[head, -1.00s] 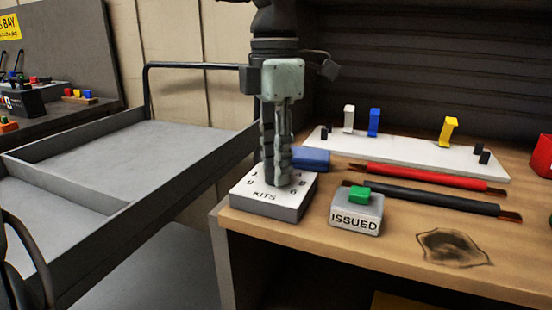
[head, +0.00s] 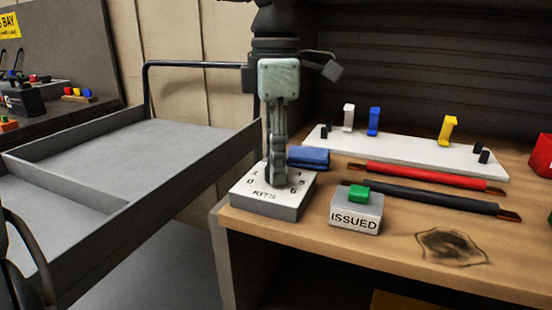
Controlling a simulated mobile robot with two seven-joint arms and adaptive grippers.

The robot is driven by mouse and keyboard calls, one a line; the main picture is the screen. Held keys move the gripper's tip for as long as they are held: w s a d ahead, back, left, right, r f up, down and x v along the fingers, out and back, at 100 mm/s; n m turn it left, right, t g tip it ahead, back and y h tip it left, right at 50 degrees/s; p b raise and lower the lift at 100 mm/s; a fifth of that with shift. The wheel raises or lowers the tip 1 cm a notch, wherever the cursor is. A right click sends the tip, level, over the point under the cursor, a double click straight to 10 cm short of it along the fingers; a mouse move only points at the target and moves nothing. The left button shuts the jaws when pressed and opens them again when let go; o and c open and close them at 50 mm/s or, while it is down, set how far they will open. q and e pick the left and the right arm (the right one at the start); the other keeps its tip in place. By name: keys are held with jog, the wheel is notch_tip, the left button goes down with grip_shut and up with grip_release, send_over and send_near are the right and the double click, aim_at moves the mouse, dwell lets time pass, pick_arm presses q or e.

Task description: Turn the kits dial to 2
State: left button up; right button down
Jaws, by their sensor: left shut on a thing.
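The kits dial box (head: 268,205) is a white-topped grey block at the left front corner of the wooden bench. Its top carries numbers and the word KITS; a 0 and a 6 can be read near the front, and other marks are partly covered. My left gripper (head: 277,180) points straight down over the middle of the box. It is shut on the dial knob, which the fingers hide. I cannot tell which number the knob points to. My right gripper is not in view.
Red (head: 430,177) and black (head: 430,198) rods lie further right. A white rack (head: 400,153) stands behind. A grey cart (head: 150,150) is left.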

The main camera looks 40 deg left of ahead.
pick_arm(q)
jog(key=o, duration=1.2)
jog(key=shift+c, duration=0.2)
notch_tip(320, 180, up, 12)
jog(key=shift+w+a, duration=0.1)
